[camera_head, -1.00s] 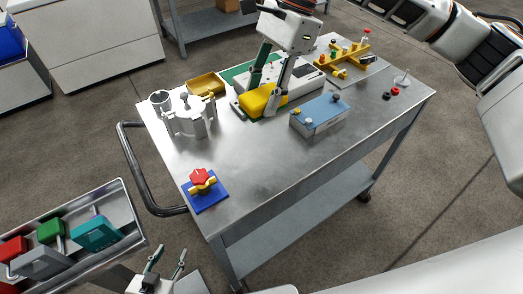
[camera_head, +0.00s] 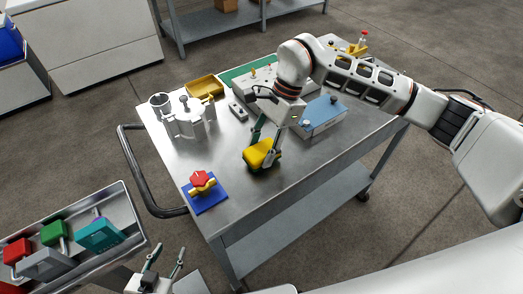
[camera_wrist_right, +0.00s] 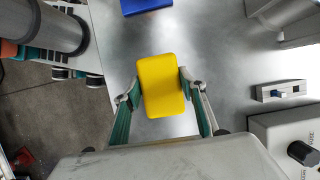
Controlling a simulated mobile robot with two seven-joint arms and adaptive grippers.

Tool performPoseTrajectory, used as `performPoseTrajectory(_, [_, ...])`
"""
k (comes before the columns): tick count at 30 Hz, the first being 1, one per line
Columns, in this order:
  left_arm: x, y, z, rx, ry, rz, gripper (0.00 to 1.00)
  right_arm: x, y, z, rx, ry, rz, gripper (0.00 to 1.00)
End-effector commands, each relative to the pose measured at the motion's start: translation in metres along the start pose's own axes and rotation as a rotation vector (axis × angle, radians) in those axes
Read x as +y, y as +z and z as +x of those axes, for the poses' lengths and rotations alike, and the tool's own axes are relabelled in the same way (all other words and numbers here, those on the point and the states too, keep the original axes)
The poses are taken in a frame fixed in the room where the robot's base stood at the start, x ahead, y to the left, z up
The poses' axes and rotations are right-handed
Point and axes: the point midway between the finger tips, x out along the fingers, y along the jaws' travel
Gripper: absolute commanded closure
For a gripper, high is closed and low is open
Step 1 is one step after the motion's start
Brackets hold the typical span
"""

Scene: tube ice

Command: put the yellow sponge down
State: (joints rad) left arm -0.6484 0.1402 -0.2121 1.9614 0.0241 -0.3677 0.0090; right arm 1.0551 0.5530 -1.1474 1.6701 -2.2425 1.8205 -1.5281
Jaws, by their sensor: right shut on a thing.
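The yellow sponge (camera_head: 259,154) is between the fingers of my right gripper (camera_head: 262,150), over the middle front part of the metal cart top. In the right wrist view the sponge (camera_wrist_right: 161,85) sits upright in the picture between the two fingertips (camera_wrist_right: 161,87), which touch its sides. I cannot tell whether it rests on the cart top (camera_head: 330,152) or hangs just above it. My left gripper (camera_head: 165,262) is at the bottom of the head view, with its fingers apart and nothing between them.
A blue plate with a red and yellow knob (camera_head: 205,196) lies left of the sponge. A blue-topped box (camera_head: 322,117) stands to its right. A grey canister fixture (camera_head: 190,120) and yellow tray (camera_head: 204,87) are behind. A tray of coloured blocks (camera_head: 125,210) is at lower left.

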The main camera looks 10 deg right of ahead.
Motion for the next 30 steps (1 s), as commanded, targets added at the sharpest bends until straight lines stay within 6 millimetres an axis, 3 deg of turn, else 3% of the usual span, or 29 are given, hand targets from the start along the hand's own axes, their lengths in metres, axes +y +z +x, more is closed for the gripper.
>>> performPoseTrajectory(3, [0.0,-0.001,-0.001,0.0,0.0,0.0,0.6,0.0,-0.004,0.011,-0.001,0.0,0.0,0.76])
performPoseTrajectory(13, [0.0,0.001,0.001,0.0,0.0,-0.001,0.6,0.0,-0.006,0.014,0.001,0.0,0.0,0.76])
performPoseTrajectory(14, [0.0,0.002,0.001,0.0,0.0,-0.001,0.6,0.0,-0.006,0.015,0.001,0.0,0.0,0.57])
performPoseTrajectory(15, [0.0,0.001,0.001,-0.001,0.0,-0.001,0.6,0.0,-0.006,0.014,0.0,0.0,0.0,0.46])
performPoseTrajectory(16, [0.0,0.001,0.001,-0.001,0.0,-0.001,0.6,0.0,-0.006,0.014,0.0,0.0,0.0,0.42])
performPoseTrajectory(26, [0.0,0.0,0.0,0.0,0.0,-0.001,0.6,0.0,-0.005,0.013,0.0,0.0,0.0,0.42])
performPoseTrajectory(30, [0.0,-0.001,0.0,0.002,0.0,-0.001,0.6,-0.001,-0.005,0.004,0.002,-0.004,-0.001,0.42])
